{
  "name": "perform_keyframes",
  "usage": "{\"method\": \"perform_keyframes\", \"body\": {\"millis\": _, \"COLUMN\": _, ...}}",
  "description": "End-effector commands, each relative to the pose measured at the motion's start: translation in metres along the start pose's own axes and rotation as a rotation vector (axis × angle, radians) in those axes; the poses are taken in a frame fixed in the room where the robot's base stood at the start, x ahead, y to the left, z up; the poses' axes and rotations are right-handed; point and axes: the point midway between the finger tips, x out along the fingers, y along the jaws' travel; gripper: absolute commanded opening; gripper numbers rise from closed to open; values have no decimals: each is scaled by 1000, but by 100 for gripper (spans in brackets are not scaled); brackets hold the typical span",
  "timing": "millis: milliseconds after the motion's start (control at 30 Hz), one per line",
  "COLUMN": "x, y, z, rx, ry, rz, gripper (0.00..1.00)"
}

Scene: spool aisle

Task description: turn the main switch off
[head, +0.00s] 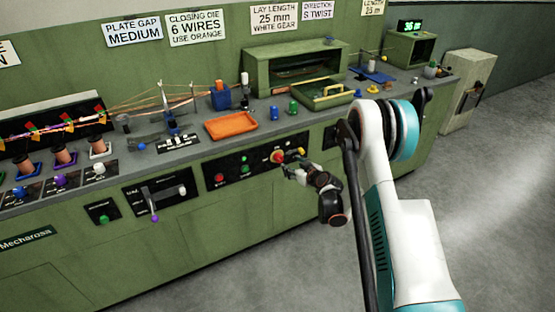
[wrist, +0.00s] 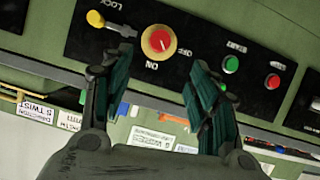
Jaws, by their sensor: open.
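The main switch (head: 277,156), a red knob on a yellow disc, sits on a black panel on the green machine front. In the wrist view the main switch (wrist: 159,41) shows upside down, with ON and OFF lettering beside it; I cannot tell clearly which its mark points to. A yellow lever (wrist: 110,22) marked LOCK is beside it, and the lever also shows in the head view (head: 298,152). My gripper (head: 290,169) is at the panel, just below the lever. In the wrist view my gripper (wrist: 162,68) is open and empty, its fingers either side of the knob's line, apart from it.
A green button (wrist: 231,64) and red button (wrist: 272,81) share the panel. On the bench above are an orange tray (head: 231,125), a green tray (head: 323,97) and small coloured parts. Another panel with a lever (head: 150,200) is to the left. The floor in front is clear.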

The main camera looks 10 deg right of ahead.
Motion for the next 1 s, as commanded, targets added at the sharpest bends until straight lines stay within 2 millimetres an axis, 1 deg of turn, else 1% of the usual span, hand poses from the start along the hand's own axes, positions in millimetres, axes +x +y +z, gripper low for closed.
{"method": "perform_keyframes", "body": {"millis": 167, "x": 29, "y": -1, "z": 3, "rx": 3, "ry": 1, "rz": -2, "gripper": 54}}
{"method": "perform_keyframes", "body": {"millis": 400, "x": 77, "y": -2, "z": 3, "rx": 5, "ry": 1, "rz": -3, "gripper": 54}}
{"method": "perform_keyframes", "body": {"millis": 600, "x": 110, "y": -1, "z": 3, "rx": 6, "ry": 1, "rz": -2, "gripper": 54}}
{"method": "perform_keyframes", "body": {"millis": 700, "x": 121, "y": -1, "z": 2, "rx": 6, "ry": 1, "rz": -3, "gripper": 54}}
{"method": "perform_keyframes", "body": {"millis": 800, "x": 128, "y": -1, "z": 1, "rx": 6, "ry": 1, "rz": -3, "gripper": 54}}
{"method": "perform_keyframes", "body": {"millis": 1000, "x": 132, "y": -1, "z": 0, "rx": 7, "ry": 1, "rz": -2, "gripper": 54}}
